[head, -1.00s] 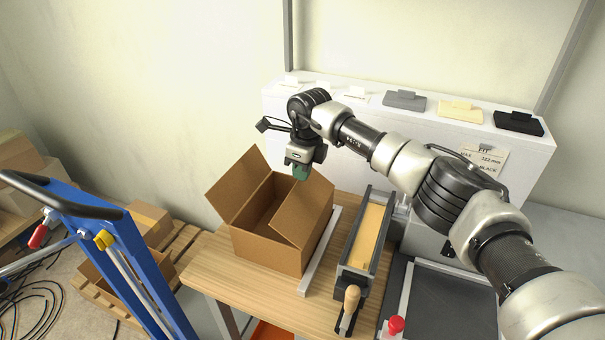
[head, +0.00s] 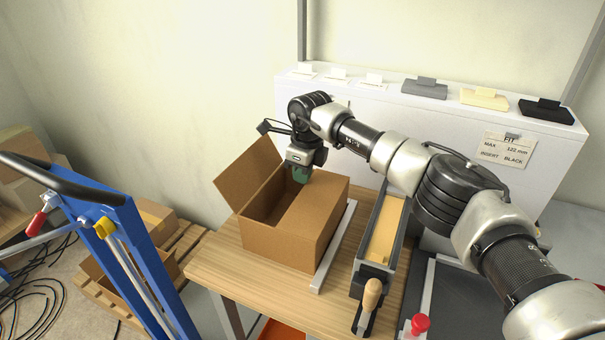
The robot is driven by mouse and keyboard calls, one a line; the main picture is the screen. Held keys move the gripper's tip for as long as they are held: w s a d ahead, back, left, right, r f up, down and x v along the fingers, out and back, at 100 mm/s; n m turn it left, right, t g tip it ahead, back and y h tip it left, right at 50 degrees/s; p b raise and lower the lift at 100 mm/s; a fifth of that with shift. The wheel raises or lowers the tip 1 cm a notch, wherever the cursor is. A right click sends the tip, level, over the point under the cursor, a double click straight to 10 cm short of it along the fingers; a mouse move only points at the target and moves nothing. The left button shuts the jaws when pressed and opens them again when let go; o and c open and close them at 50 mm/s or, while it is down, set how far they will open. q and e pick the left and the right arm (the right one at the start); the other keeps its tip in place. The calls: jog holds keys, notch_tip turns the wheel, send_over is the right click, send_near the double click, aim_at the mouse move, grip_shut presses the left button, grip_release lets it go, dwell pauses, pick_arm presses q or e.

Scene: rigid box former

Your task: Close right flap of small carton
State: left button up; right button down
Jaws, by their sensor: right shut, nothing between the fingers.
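The small carton (head: 278,245) stands on the wooden table. Its left flap (head: 247,174) stands up and leans outward to the left. Its right flap (head: 317,203) lies folded inward, nearly flat over the right part of the opening. The left part of the opening shows dark inside. My right gripper (head: 300,175) is shut and empty, pointing down at the far end of the right flap. It looks close to the flap; whether it touches cannot be told. My left gripper is not in view.
A metal tray with a tan insert and wooden handle (head: 371,294) stands right of the carton. A white rail (head: 334,246) runs beside the carton. A white shelf (head: 430,130) stands behind, and a blue cart frame (head: 128,255) is at left.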

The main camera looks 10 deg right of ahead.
jog(key=shift+f, duration=0.2)
dwell(0.3)
jog(key=shift+r, duration=0.15)
jog(key=shift+r+p, duration=0.55)
jog(key=shift+r, duration=0.3)
